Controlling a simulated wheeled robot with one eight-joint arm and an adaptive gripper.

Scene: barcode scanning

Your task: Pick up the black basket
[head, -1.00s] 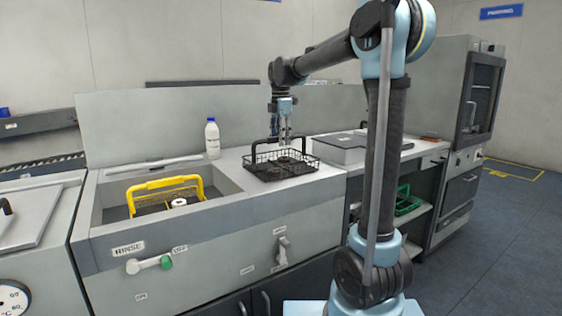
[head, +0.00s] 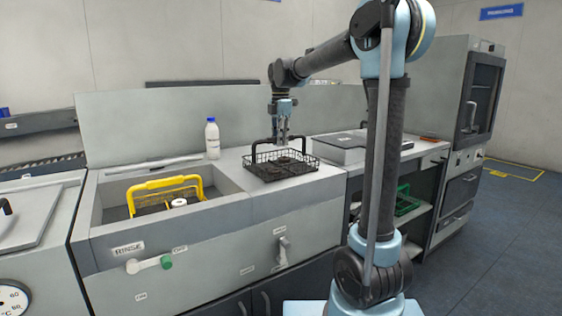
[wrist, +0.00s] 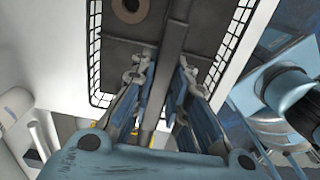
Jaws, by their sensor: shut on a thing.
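The black basket (head: 262,170) is a wire basket with a tall handle. It stands on the pale counter to the right of the sink. My gripper (head: 286,141) points down at the handle from above. In the wrist view the gripper (wrist: 160,85) has its fingers on both sides of the dark handle bar, shut on it. The basket's wire wall (wrist: 95,50) and dark floor show beyond the fingers, with a round ring-like item inside. I cannot see a gap between basket and counter.
A yellow basket (head: 190,181) sits in the sink at left. A white bottle (head: 212,139) stands behind the sink's right end. A grey lidded box (head: 340,153) is close on the right. A green basket (head: 407,203) is on the shelf below.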

